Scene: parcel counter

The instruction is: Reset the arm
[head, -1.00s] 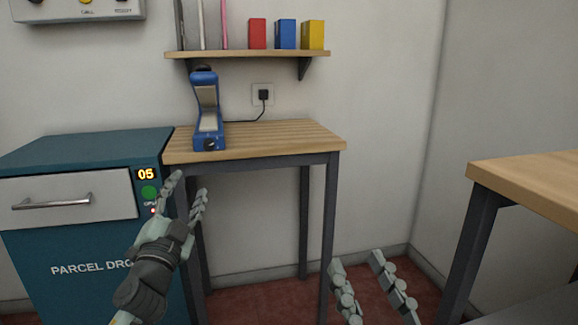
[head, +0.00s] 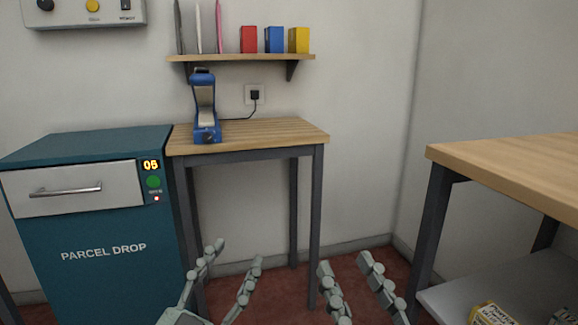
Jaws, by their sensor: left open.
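My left gripper (head: 238,252) is at the lower middle of the head view, in front of the small wooden table (head: 262,133) and below its top. Its fingers are apart with nothing between them. My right gripper (head: 344,264) is just to the right of it at the bottom edge. Its fingers are spread apart and empty, and the rest of its arm is out of frame.
A teal parcel drop cabinet (head: 103,252) with a closed drawer (head: 75,190) stands left. A blue device (head: 205,108) stands on the small table, below a wall shelf (head: 245,58). A larger wooden table (head: 510,168) with a lower shelf (head: 450,303) is right.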

